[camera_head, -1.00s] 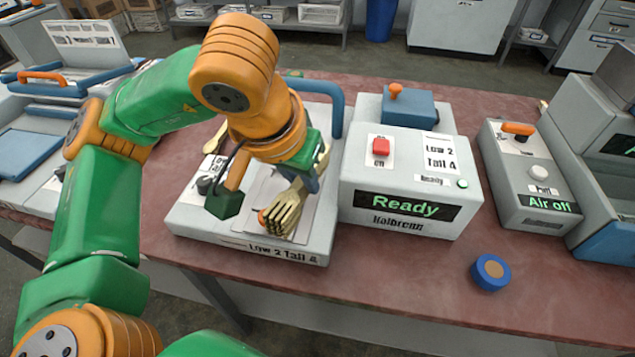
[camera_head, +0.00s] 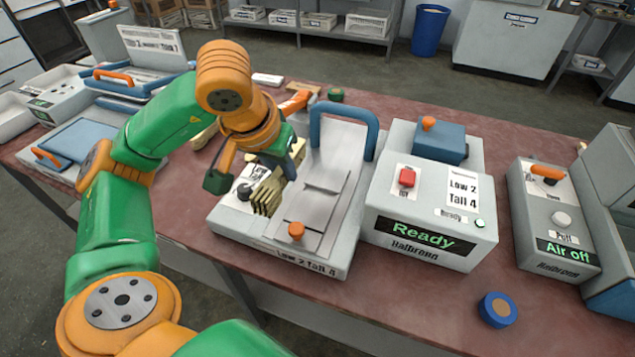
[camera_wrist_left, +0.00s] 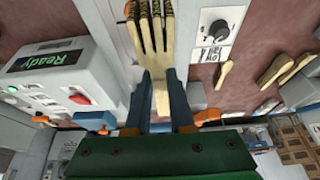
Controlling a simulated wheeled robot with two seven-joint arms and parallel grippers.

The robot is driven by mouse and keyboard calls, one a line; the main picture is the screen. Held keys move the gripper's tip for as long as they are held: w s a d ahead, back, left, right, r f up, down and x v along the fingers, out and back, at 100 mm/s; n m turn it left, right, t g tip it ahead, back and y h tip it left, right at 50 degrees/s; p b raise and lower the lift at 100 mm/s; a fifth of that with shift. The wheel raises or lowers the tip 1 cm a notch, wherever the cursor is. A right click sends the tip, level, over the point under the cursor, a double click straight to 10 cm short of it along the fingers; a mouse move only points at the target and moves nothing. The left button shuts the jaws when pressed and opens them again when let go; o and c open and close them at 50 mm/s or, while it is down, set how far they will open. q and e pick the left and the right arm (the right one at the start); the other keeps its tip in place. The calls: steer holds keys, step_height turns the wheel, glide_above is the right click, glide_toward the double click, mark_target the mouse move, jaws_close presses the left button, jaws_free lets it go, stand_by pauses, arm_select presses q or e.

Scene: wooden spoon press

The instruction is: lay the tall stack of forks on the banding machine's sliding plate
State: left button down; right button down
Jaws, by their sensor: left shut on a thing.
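My left gripper (camera_head: 282,150) is shut on a stack of pale wooden forks (camera_head: 268,196). In the left wrist view the fork handles sit between my two fingers (camera_wrist_left: 158,95), and the tines (camera_wrist_left: 150,22) point away. The banding machine has a grey sliding plate (camera_head: 322,207) with an orange knob (camera_head: 296,231) at its front and a blue arch (camera_head: 345,108) over its back. The plate looks bare. The forks show over the machine's left side, beside the plate and near the black dial (camera_head: 244,191); their exact height is unclear. My right gripper is not in view.
Right of the plate stands the control box (camera_head: 430,205), reading "Ready", with a red button (camera_head: 407,177). A blue roll (camera_head: 497,309) lies at the front right. Loose wooden pieces (camera_wrist_left: 285,70) lie on the table left of the machine. An air unit (camera_head: 553,220) stands further right.

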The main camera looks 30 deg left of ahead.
arm_select(q)
steer(key=w+f, duration=0.4)
steer(key=w, duration=0.1)
steer(key=w+d+f+p, duration=0.1)
steer(key=w+f, duration=0.1)
steer(key=shift+w+d+f, duration=0.1)
steer(key=shift+w+f, duration=0.1)
steer(key=shift+w, duration=0.15)
steer(key=x, duration=0.1)
steer(key=p+x, duration=0.1)
steer(key=x, duration=0.1)
steer(key=shift+s+d+f, duration=0.15)
steer(key=shift+d+f, duration=0.05)
steer(key=shift+f, duration=0.65)
steer(key=c, duration=0.8)
jaws_free()
